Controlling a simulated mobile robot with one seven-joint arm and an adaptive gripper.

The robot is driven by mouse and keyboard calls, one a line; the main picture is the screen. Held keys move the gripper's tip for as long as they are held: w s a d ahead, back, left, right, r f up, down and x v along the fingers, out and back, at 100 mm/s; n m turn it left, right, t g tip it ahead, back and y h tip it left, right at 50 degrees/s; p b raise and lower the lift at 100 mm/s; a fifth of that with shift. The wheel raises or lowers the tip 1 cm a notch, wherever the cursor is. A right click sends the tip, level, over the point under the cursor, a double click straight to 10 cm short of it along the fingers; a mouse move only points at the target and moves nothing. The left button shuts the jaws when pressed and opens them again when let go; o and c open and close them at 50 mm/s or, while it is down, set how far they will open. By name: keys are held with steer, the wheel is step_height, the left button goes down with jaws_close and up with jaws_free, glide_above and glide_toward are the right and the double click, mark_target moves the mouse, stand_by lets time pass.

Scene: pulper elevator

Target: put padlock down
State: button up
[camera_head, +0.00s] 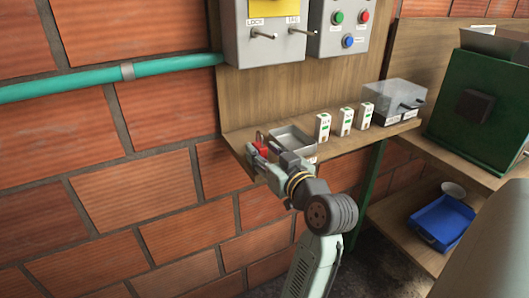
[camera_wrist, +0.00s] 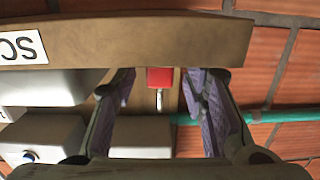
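The red padlock (camera_head: 262,147) is at the left end of the wooden shelf (camera_head: 345,143), beside a small grey tray (camera_head: 293,138). My gripper (camera_head: 261,153) is at the same spot, its fingers on either side of the padlock. In the wrist view, which looks upside down, the red padlock body (camera_wrist: 160,77) appears against the shelf edge (camera_wrist: 110,42), with its metal shackle pointing away from the shelf. The gripper's purple finger pads (camera_wrist: 160,92) stand apart, with a visible gap on both sides of the padlock. Part of the padlock is hidden by the gripper in the head view.
Several white tags or boxes (camera_head: 346,121) stand right of the tray, then a clear-lidded box (camera_head: 393,101). A green machine (camera_head: 480,105) and blue bin (camera_head: 443,222) are at the right.

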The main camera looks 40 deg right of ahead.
steer(key=shift+r, duration=0.2)
steer(key=b+v, duration=0.2)
steer(key=v, duration=1)
steer(key=shift+b, duration=0.35)
